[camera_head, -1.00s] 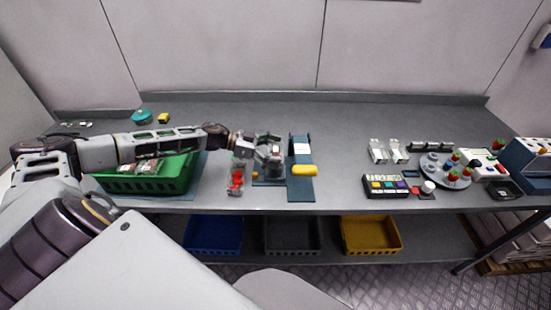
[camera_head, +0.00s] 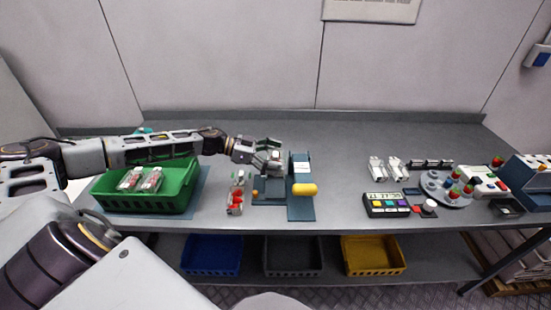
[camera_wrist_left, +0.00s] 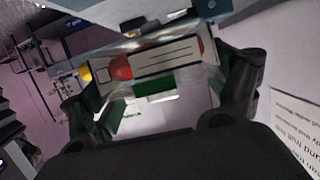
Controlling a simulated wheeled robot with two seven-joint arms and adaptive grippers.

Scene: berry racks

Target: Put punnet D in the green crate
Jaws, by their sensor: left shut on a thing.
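My left gripper (camera_head: 270,158) is shut on a clear punnet, held above the dark blue pad near the middle of the bench. In the left wrist view the punnet (camera_wrist_left: 165,62) shows a pale label and red fruit, between the fingers of my left gripper (camera_wrist_left: 165,92). I cannot read a letter on it. The green crate (camera_head: 148,203) stands at the left of the bench, with two clear punnets (camera_head: 140,180) side by side in it. My left arm passes over the crate's back. My right gripper is not in view.
A button box (camera_head: 386,204) and a round turntable (camera_head: 446,190) stand further right. Blue, black and yellow bins sit below.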

